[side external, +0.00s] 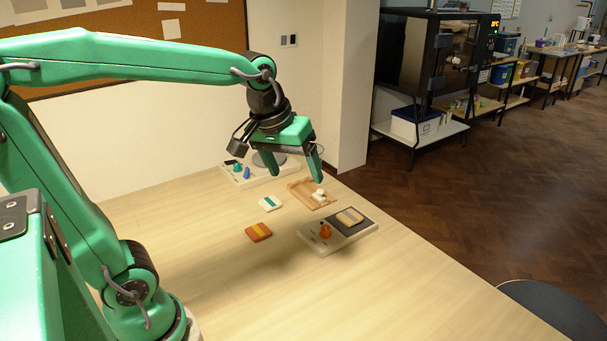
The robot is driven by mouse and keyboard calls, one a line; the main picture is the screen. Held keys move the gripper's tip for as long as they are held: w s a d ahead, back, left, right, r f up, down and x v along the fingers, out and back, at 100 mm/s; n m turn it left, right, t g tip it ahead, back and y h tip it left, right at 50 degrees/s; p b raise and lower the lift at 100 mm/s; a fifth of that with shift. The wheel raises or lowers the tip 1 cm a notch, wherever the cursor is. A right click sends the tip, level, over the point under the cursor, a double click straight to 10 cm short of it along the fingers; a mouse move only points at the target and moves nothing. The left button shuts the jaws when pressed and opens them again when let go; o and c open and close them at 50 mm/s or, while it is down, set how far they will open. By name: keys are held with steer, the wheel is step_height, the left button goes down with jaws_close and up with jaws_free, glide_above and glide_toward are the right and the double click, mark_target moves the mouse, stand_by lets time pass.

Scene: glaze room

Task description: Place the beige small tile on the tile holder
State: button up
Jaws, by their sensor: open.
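My gripper (297,175) is open and empty, held above the back part of the table with its fingers pointing down. A wooden tray (299,190) lies below and a little right of it, with small cream pieces (319,195) on its right part. A tan-beige piece (350,216) lies on the dark half of a pale board (352,240) to the right. The pieces are small here, and I cannot tell for sure which is the beige small tile or which of these is the tile holder.
A white-and-green block (270,203) and an orange-and-yellow block (258,232) lie to the left. A white tray (236,178) with blue pieces is at the back. The table's front is clear.

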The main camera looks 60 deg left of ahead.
steer(key=w+a+f+n+g, duration=0.1)
steer(key=w+a+f+n, duration=0.15)
steer(key=w, duration=0.45)
steer(key=w+a+f+n+g, duration=0.1)
steer(key=w+f+n, duration=0.1)
steer(key=w+n, duration=0.3)
steer(key=n+g, duration=0.2)
steer(key=n, duration=0.3)
glide_above(350, 216)
steer(key=f, duration=1.2)
steer(key=shift+s+d+f, duration=0.1)
steer(key=shift+d+f, duration=0.1)
steer(key=shift+f, duration=0.1)
steer(key=shift+f, duration=1.25)
steer(key=shift+f, duration=0.1)
steer(key=shift+a+f, duration=0.15)
steer(key=shift+f, duration=2.35)
steer(key=shift+c, duration=0.2)
